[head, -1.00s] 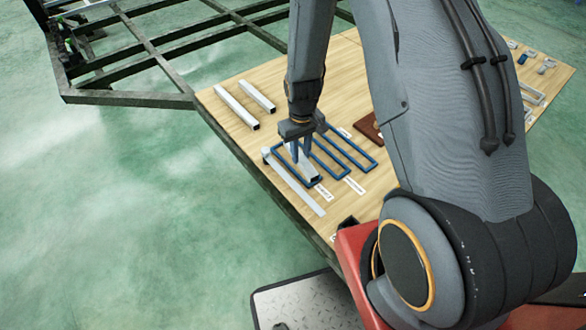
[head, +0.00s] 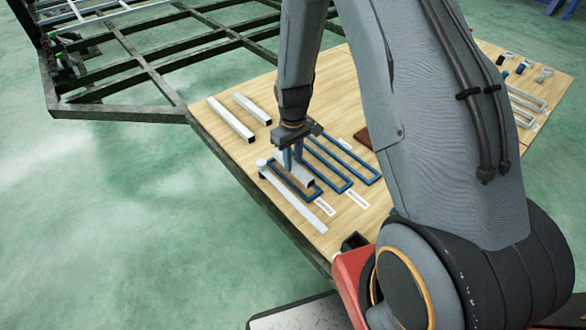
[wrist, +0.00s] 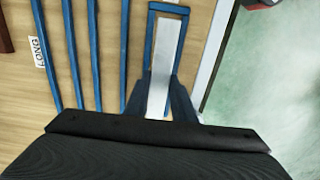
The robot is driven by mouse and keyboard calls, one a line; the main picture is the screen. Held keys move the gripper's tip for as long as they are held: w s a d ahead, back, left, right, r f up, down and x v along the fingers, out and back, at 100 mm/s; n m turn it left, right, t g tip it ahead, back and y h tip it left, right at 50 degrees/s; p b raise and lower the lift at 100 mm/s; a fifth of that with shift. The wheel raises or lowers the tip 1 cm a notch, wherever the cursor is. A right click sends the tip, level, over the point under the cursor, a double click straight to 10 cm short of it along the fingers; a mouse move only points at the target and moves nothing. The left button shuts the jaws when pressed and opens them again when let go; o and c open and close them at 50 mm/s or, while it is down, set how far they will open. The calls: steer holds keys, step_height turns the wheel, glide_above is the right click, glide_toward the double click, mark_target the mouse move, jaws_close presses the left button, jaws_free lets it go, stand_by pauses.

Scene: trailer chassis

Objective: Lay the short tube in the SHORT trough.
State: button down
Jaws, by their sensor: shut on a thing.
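My gripper (head: 293,167) is shut on a short pale grey square tube (head: 306,181), with one finger on each side of it. The tube also shows in the wrist view (wrist: 161,75), pointing away from the gripper. It is over or within the leftmost blue trough outline (head: 316,194), roughly parallel to its rails. That trough's end bar (wrist: 168,8) lies beyond the tube's far end. I cannot tell whether the tube touches the board. Labels by the troughs are too small to read in the head view. A LONG label (wrist: 38,52) reads in the wrist view.
More blue troughs (head: 343,153) lie just right. A long pale bar (head: 295,202) lies left, close to the trough. Two loose pale tubes (head: 230,120) lie farther back on the wooden board (head: 215,145). A dark trailer frame (head: 120,113) stands behind.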

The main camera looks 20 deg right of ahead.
mark_target(293, 164)
steer(key=shift+f, duration=1.7)
steer(key=shift+f, duration=0.1)
steer(key=c, duration=1.5)
jaws_free()
step_height(293, 164, up, 12)
steer(key=p, duration=0.1)
steer(key=s+a+r+m, duration=0.1)
steer(key=s+a+r, duration=0.2)
steer(key=s+r, duration=0.35)
steer(key=s+a+r, duration=0.3)
steer(key=s+r, duration=0.1)
steer(key=r, duration=0.5)
steer(key=shift+m+y, duration=0.3)
steer(key=shift+m, duration=0.4)
steer(key=s+r, duration=0.2)
steer(key=s, duration=0.3)
steer(key=s+a+r, duration=0.1)
steer(key=s+r, duration=0.1)
steer(key=s, duration=0.2)
steer(key=s+a+r, duration=0.1)
steer(key=s+r, duration=0.2)
steer(key=s, duration=0.2)
steer(key=shift+s, duration=0.3)
